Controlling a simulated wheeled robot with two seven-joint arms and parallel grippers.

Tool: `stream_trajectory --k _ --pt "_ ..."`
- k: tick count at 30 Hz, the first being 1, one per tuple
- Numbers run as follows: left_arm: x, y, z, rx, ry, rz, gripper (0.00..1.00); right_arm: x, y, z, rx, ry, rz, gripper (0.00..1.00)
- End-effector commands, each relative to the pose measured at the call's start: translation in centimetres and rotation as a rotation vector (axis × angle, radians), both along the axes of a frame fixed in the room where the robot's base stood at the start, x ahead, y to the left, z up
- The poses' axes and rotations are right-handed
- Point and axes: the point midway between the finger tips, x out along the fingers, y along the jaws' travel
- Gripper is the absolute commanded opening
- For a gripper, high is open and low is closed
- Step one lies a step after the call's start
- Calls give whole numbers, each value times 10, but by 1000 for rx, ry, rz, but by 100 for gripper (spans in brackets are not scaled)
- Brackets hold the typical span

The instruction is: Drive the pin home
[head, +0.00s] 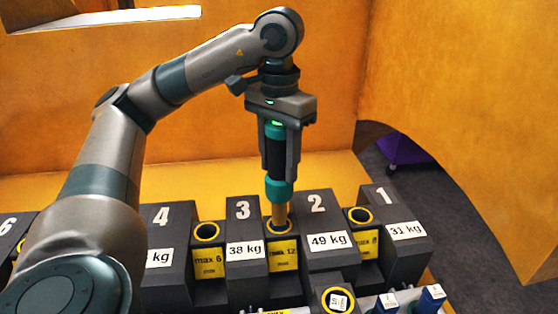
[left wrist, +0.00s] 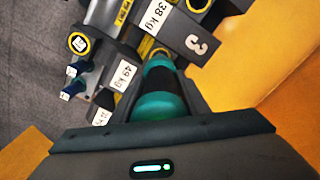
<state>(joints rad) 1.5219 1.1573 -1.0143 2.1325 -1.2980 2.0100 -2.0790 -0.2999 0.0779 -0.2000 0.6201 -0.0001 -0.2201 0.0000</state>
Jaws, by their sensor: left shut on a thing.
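A teal and black tool with a brass lower shaft (head: 280,192) stands upright in my left gripper (head: 279,168), which is shut on its black middle. In the left wrist view the tool (left wrist: 160,95) points away from the camera. The brass end meets the yellow-rimmed hole of the "max 12" socket (head: 284,258), between blocks 3 and 2. Whether it is inside the hole or only at its mouth, I cannot tell. No separate pin shows in this hole. My right gripper is not in view.
Dark blocks stand close on both sides: block 3 (head: 245,215), marked 38 kg, and block 2 (head: 318,209), marked 49 kg. Other sockets are "max 6" (head: 208,262) and one by block 1 (head: 384,194). A yellow-ringed dark piece (head: 338,301) and blue items (head: 430,298) lie in front.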

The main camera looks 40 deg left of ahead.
Motion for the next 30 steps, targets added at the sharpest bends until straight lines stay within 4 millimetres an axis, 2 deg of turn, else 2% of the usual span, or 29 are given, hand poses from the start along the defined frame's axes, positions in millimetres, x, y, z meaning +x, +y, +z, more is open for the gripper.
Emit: stream_trajectory --k 12,30 --pt "0 0 -8 0 -1 0 0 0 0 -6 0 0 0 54" --pt "0 0 -10 0 -2 0 0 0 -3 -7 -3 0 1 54"
